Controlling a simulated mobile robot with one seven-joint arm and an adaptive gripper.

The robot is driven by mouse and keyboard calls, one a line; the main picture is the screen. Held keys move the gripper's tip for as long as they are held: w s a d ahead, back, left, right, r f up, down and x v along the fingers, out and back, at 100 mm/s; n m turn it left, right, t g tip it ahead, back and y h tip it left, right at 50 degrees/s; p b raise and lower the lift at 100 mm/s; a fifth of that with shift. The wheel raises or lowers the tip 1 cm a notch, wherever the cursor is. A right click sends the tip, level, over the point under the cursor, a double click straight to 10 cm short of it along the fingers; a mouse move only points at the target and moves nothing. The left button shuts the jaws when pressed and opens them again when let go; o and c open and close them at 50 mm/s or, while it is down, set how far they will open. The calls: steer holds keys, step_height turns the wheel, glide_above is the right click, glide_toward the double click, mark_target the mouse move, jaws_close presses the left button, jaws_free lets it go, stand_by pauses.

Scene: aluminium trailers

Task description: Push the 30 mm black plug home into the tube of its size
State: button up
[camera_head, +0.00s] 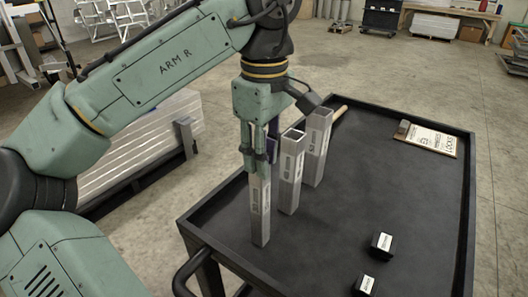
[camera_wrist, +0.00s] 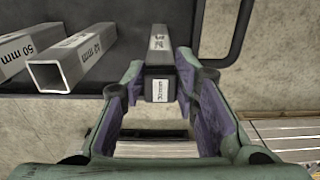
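The 30 mm black plug (camera_wrist: 160,89) shows its labelled end between my fingertips in the wrist view. The tube of its size (camera_head: 260,211) stands upright on the black cart, directly below my gripper (camera_head: 260,158). In the wrist view this tube (camera_wrist: 158,42) runs away behind the plug, in line with it. My gripper (camera_wrist: 162,75) appears shut on the plug, one purple-padded finger on each side. The plug is at the tube's mouth. How deep it sits is hidden, and the fingers hide it in the head view.
The 40 mm tube (camera_head: 291,172) and 50 mm tube (camera_head: 317,147) stand open-topped close to the right. Two loose black plugs, one rear (camera_head: 382,243) and one front (camera_head: 364,284), lie at the front right of the cart (camera_head: 400,180). A labelled board (camera_head: 430,139) lies at the back right.

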steer(key=o, duration=0.4)
steer(key=shift+w+f, duration=0.1)
steer(key=shift+f, duration=0.2)
steer(key=shift+r, duration=0.1)
step_height(320, 180, up, 7)
steer(key=shift+r, duration=0.2)
